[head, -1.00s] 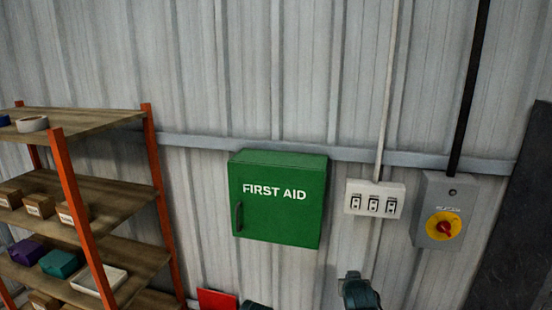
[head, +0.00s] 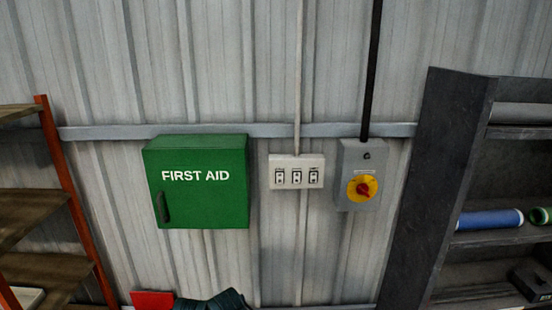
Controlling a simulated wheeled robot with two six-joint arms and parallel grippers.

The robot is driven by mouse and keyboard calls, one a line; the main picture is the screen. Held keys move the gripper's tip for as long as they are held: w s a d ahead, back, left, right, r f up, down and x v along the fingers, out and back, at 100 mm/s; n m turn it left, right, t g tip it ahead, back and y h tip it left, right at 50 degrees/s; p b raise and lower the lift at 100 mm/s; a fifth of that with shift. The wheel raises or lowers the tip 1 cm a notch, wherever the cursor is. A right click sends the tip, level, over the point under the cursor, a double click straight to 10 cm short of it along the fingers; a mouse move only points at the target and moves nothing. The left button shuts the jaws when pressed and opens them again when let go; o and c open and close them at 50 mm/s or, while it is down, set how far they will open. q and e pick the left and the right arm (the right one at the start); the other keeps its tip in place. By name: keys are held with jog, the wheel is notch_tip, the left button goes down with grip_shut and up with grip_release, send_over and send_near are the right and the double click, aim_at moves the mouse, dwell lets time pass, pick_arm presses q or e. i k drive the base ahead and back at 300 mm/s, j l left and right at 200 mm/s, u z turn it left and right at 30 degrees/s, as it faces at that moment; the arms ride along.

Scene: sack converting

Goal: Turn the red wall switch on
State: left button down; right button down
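The red wall switch (head: 364,188) is a rotary knob on a round yellow plate. It sits on the front of a grey box (head: 345,160) on the corrugated wall, right of centre in the head view. The knob's handle looks slanted, but it is too small to read its setting. Neither of my grippers can be made out in the head view, and nothing touches the switch.
A white panel with several small switches (head: 297,158) is left of the grey box. A green first aid cabinet (head: 205,205) hangs further left. Shelves (head: 65,180) stand at far left, a dark rack (head: 450,130) at right. A dark green shape (head: 222,300) shows at the bottom edge.

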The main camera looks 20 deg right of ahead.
aim_at(362, 189)
jog(key=z, duration=1.25)
